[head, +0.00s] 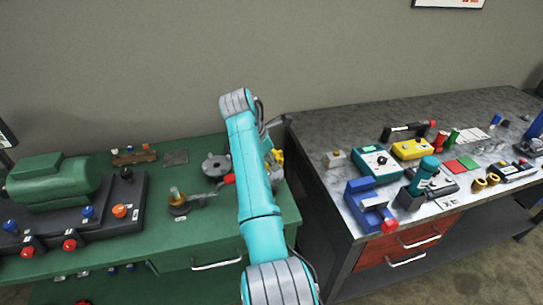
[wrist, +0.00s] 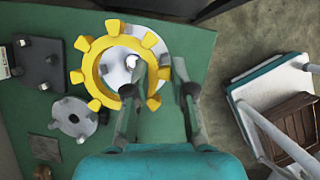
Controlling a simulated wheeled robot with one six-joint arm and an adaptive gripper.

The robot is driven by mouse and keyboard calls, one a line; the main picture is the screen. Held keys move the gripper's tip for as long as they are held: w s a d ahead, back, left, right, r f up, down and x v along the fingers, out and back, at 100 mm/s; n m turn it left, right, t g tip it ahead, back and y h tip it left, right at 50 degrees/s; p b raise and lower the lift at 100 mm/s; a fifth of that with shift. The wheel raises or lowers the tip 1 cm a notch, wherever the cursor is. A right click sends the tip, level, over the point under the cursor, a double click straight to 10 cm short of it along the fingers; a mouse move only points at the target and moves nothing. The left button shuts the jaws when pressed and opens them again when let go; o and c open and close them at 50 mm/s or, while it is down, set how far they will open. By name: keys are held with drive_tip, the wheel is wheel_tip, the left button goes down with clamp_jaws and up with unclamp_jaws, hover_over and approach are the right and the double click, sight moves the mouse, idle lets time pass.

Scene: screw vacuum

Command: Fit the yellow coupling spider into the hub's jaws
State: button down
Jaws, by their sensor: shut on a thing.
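The yellow coupling spider (wrist: 89,62), a ring with several outward lobes, shows large in the wrist view. My gripper (wrist: 160,75) is shut on its right side. In the head view the spider (head: 278,156) is a small yellow patch beside my arm, which hides most of it and the gripper. A silver round part (wrist: 118,68) shows through the ring, partly covered; I cannot tell whether the spider touches it. A grey disc with raised lugs and a centre hole (wrist: 72,117) lies apart on the green bench; it also shows in the head view (head: 213,166). Which is the hub is unclear.
The green bench (wrist: 185,42) carries a dark fixture plate (wrist: 40,75) and a flat grey plate (wrist: 45,147). A green motor (head: 55,178) stands at the left. A second bench (head: 330,205) with tools stands right, across a gap.

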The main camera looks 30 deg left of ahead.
drive_tip(key=shift+f, duration=1.1)
drive_tip(key=shift+f, duration=0.65)
idle(5.1)
drive_tip(key=shift+r, duration=0.25)
idle(0.4)
idle(0.5)
